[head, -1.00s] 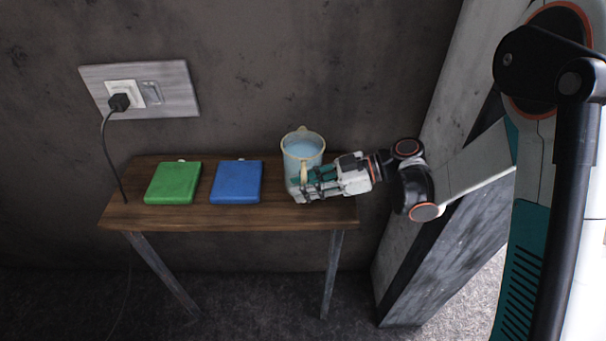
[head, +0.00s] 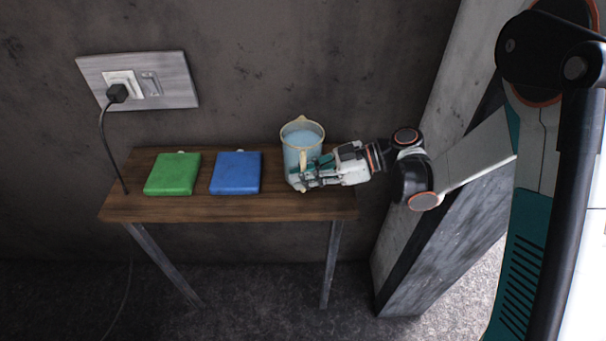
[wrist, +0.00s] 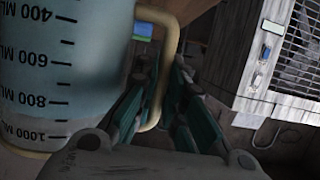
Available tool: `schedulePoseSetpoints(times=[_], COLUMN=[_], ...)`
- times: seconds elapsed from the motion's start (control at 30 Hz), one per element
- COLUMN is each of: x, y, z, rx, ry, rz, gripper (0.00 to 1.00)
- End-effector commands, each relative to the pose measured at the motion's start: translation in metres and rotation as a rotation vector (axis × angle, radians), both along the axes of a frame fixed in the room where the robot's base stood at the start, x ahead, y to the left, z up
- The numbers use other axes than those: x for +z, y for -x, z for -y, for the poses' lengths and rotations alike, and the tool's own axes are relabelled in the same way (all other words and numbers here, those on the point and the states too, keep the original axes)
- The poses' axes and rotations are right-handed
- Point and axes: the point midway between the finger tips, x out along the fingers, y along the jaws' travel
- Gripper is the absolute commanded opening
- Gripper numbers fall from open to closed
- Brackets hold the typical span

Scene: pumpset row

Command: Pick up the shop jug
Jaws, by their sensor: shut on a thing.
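The shop jug (head: 291,160) is a clear jug with a cream rim and handle, holding pale blue liquid. It is upright at the right end of the wooden table. My gripper (head: 305,178) comes in from the right and is shut on the jug's handle. In the wrist view the jug (wrist: 62,70) fills the left side, with dark volume marks. There its cream handle (wrist: 169,50) passes between the teal fingers of my gripper (wrist: 160,85). My gripper hides part of the jug's lower side, and I cannot tell whether its base touches the table.
A green box (head: 173,174) and a blue box (head: 236,173) lie left of the jug on the table (head: 215,208). A wall socket plate (head: 178,80) with a plugged cable is behind left. A pale pillar (head: 400,265) stands close on the right.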

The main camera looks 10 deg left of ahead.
Motion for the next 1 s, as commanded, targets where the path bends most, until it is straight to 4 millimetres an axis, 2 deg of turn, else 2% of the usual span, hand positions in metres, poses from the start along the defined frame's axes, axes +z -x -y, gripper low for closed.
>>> schedulePoseSetpoints(times=[0.37,1.0], x=[0.027,0.095], y=[0.0,0.0], z=[0.0,0.0], rx=[0.0,0.001], ry=[-0.002,-0.002], rz=[0.0,0.001], gripper=[0.0,0.0])
